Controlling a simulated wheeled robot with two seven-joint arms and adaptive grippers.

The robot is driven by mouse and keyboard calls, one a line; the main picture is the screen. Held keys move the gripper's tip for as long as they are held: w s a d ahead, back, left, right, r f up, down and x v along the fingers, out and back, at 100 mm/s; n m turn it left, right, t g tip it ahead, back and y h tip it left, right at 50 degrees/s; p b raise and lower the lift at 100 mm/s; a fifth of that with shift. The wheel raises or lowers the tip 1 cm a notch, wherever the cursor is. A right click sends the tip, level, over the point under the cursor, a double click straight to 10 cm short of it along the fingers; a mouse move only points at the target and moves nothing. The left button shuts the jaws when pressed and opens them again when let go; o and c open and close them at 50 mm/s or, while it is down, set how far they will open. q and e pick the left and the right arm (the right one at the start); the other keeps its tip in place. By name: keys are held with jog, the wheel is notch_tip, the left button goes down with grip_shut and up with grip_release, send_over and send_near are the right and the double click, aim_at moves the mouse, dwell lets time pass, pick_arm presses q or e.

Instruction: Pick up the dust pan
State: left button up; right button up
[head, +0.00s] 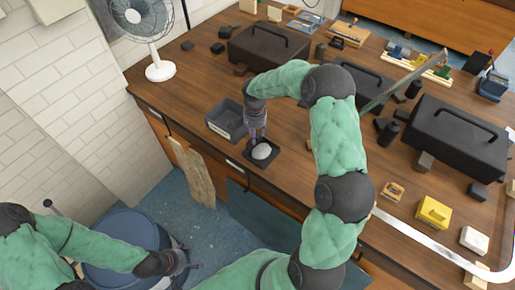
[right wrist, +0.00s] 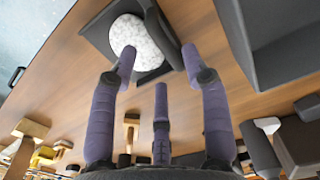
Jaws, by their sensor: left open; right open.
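The dust pan (head: 249,157) is a small black square pan with a white speckled mound in it. It lies on the wooden workbench near its front edge. In the right wrist view the pan (right wrist: 96,36) is at the top centre, and one finger overlaps the mound. My right gripper (head: 258,139) is open, with its fingers pointing down just over the pan; its purple fingers also show in the right wrist view (right wrist: 160,62). I cannot tell whether they touch the pan. My left gripper (head: 187,259) is open and empty, low beside the bench, above the blue drum.
A grey open bin (head: 219,128) stands close beside the pan; its wall also shows in the right wrist view (right wrist: 285,62). Black toolboxes (head: 268,47) (head: 455,140), a yellow block (head: 433,212) and loose parts crowd the bench. A white fan (head: 160,70) stands at the back left.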

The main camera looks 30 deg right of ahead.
aim_at(255, 148)
jog(key=shift+w+f, duration=0.25)
jog(key=shift+f, duration=0.75)
jog(key=shift+s+a+f, duration=0.1)
jog(key=shift+s+f, duration=0.05)
jog(key=shift+f, duration=0.35)
jog(key=f, duration=0.4)
jog(key=shift+w+a, duration=0.1)
jog(key=shift+w, duration=0.1)
grip_shut()
